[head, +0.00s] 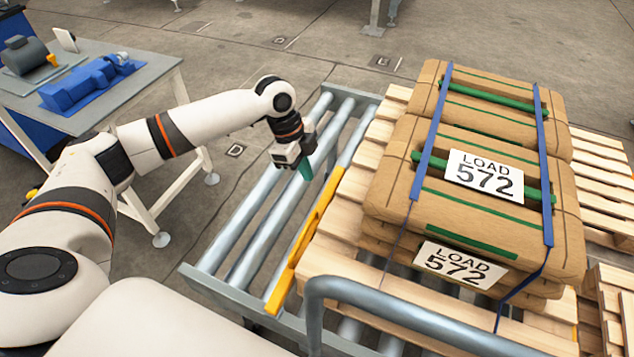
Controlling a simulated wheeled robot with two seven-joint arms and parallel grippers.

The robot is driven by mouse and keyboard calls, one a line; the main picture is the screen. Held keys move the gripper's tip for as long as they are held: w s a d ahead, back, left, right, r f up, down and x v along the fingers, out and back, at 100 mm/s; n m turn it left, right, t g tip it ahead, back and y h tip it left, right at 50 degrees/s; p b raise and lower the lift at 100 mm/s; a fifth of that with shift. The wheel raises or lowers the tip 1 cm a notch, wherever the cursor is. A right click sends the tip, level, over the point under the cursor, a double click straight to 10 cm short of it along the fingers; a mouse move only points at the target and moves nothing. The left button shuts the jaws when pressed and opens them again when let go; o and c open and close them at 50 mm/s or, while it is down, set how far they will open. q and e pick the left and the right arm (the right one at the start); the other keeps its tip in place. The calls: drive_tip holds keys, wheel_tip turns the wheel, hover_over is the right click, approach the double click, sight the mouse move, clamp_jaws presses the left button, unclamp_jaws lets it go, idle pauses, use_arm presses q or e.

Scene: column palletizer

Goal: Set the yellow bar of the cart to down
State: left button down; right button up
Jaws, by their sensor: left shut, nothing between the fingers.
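The yellow bar (307,237) runs lengthwise along the roller cart (237,245), between the open rollers and the loaded wooden pallet. I cannot tell its exact height over the rollers. My left gripper (306,172) points down with its teal fingertips shut and empty. It is over the rollers, just left of the bar's far end. A small gap shows between fingertips and bar, but I cannot tell the depth. My right gripper is not in view.
Brown sacks (450,215) with blue straps and LOAD 572 labels are stacked on the pallet (345,222). A grey tube handle (400,318) crosses the front. A workbench (120,95) with blue parts stands at the left. More pallets (602,190) lie at the right.

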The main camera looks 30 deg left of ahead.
use_arm(q)
hover_over(318, 210)
drive_tip(key=s, duration=0.1)
wheel_tip(318, 210, down, 5)
wheel_tip(318, 210, down, 6)
drive_tip(key=shift+d, duration=0.1)
drive_tip(key=shift+w+f, duration=0.15)
drive_tip(key=shift+f, duration=0.55)
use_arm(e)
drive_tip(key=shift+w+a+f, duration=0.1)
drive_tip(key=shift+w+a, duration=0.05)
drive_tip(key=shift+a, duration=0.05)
use_arm(q)
drive_tip(key=shift+f, duration=0.1)
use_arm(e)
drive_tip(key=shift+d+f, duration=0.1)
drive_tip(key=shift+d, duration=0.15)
use_arm(q)
drive_tip(key=f+b, duration=0.1)
drive_tip(key=f, duration=0.1)
drive_tip(key=f+b, duration=0.1)
drive_tip(key=shift+w+f+b, duration=0.25)
drive_tip(key=shift+w+b, duration=0.05)
drive_tip(key=shift+b, duration=0.05)
drive_tip(key=shift+s+r, duration=0.1)
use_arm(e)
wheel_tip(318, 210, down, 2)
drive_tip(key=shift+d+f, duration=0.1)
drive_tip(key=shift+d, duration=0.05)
